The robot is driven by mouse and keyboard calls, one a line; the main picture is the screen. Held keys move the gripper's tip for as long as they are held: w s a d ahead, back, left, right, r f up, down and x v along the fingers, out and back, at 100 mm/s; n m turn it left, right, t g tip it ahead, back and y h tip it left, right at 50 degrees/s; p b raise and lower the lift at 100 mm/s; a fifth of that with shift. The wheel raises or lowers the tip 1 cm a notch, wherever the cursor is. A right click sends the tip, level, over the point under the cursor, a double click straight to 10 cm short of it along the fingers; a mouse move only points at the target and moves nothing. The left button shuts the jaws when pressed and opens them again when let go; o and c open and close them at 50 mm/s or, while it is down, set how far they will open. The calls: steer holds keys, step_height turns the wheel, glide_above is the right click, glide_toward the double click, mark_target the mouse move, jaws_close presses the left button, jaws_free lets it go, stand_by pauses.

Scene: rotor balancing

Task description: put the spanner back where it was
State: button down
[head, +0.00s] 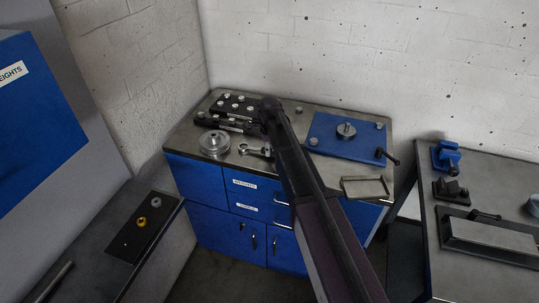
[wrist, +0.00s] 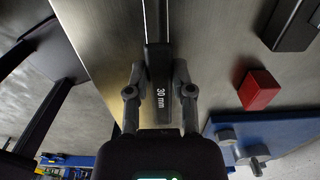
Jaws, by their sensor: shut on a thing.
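My gripper (wrist: 160,92) is shut on a dark bar marked "30 mm" in the wrist view. I take this bar to be the spanner (wrist: 161,60); it points away from me between the two fingers, and its far end is thin and pale. In the head view my arm reaches over the workbench, and its dark end lies by the black weight block at the back left. The spanner cannot be made out clearly there, and I cannot tell whether it touches anything.
The workbench (head: 290,112) carries a black block with pale weights (head: 235,104), a silver disc (head: 214,142), a blue plate (head: 325,140) and an open tray (head: 366,188). A red block (wrist: 259,90) shows in the wrist view. Another bench (head: 480,205) stands at right.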

steer(key=shift+f, duration=0.35)
steer(key=shift+f+b, duration=0.15)
steer(key=shift+b, duration=0.15)
steer(key=shift+c, duration=2.4)
jaws_free()
steer(key=shift+r, duration=0.25)
step_height(320, 180, up, 12)
steer(key=p, duration=1.2)
steer(key=shift+f, duration=0.1)
